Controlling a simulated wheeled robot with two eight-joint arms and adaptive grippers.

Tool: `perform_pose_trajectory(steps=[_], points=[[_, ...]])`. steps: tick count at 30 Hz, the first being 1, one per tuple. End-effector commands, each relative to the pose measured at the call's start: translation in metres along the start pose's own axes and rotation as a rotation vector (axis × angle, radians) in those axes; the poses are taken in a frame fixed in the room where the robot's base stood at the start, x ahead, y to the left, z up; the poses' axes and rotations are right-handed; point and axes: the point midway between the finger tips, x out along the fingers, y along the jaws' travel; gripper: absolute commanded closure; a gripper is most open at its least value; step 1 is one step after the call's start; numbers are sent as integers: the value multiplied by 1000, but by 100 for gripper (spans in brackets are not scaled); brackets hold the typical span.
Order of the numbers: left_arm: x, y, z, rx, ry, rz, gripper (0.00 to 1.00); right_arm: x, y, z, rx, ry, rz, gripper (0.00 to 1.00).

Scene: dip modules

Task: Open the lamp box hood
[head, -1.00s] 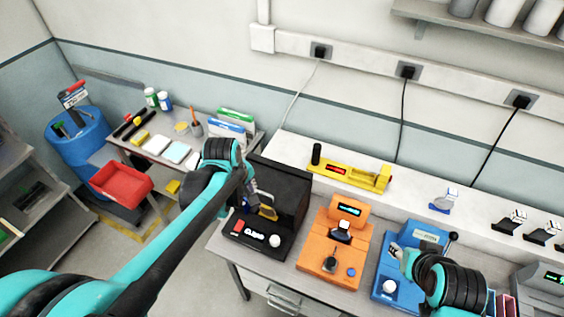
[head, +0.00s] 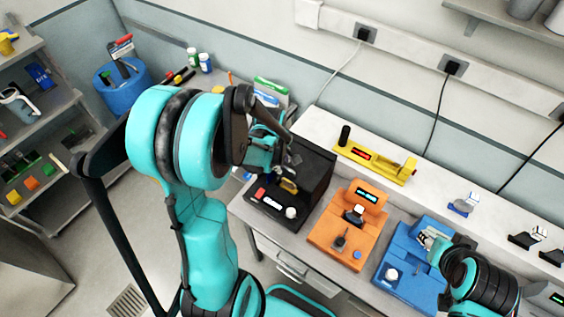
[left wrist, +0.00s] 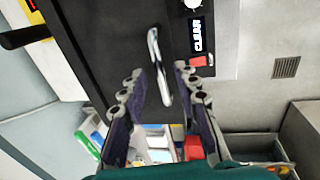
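The lamp box (head: 315,168) is a black box with a dark hood. Its front panel has a red button, a small lit display and a white knob (head: 291,212). A bar handle shows on the hood in the head view (head: 288,186) and in the left wrist view (left wrist: 158,65). The hood looks shut. My left gripper (head: 288,162) is at the front of the lamp box; in the left wrist view (left wrist: 159,76) its fingers are open on either side of the handle, with gaps visible. My right gripper (head: 430,240) is over the blue device; its fingers are too small to read.
An orange device (head: 347,225) stands right of the lamp box, then a blue device (head: 410,268). A yellow device (head: 375,162) lies on the raised ledge behind. Shelving (head: 40,120) stands at the left, with free floor between.

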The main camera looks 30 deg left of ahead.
Motion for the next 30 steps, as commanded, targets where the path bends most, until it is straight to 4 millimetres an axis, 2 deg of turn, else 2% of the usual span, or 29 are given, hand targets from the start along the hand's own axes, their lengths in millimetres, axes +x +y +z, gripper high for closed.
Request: perform_pose_trajectory(steps=[7,8,11,12,22,30], points=[[1,0,0,0,0,0,69,0,0,0,0,0,0,60],[1,0,0,0,0,0,72,0,0,0,0,0,0,60],[1,0,0,0,0,0,98,0,0,0,0,0,0,60],[1,0,0,0,0,0,100,0,0,0,0,0,0,60],[-1,1,0,1,0,-13,100,-1,0,0,0,0,0,60],[-15,14,0,2,0,-126,100,-4,0,-2,0,0,0,60]])
